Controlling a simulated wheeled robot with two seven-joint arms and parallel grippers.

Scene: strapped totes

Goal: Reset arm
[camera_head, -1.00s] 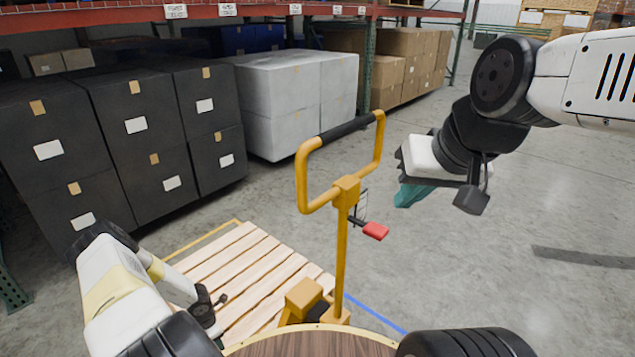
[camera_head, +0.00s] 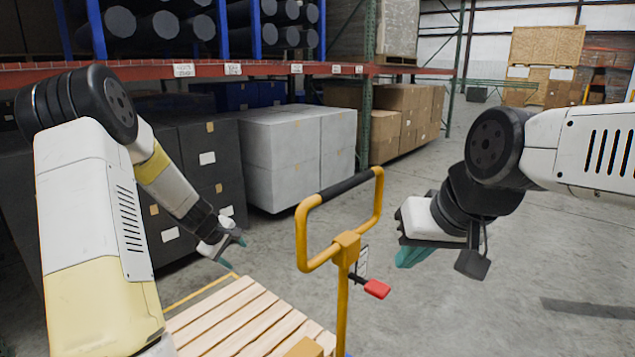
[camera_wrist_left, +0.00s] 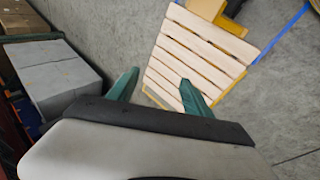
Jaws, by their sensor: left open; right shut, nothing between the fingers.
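My left gripper (camera_head: 233,250) is raised in front of the dark stacked boxes, left of the yellow handle. Its two green fingers show apart and empty in the left wrist view (camera_wrist_left: 158,90), with bare floor and a pallet below. My right gripper (camera_head: 408,258) hangs in the air right of the yellow handle, its green fingertips together with nothing seen between them. Both grippers are clear of the things around them.
A yellow pallet jack handle (camera_head: 346,240) with a red lever (camera_head: 376,289) stands between my arms. A wooden pallet (camera_head: 235,318) lies below. Dark boxes (camera_head: 205,185), grey boxes (camera_head: 280,165) and brown cartons (camera_head: 385,136) sit under the rack. The floor (camera_head: 480,300) at right is open.

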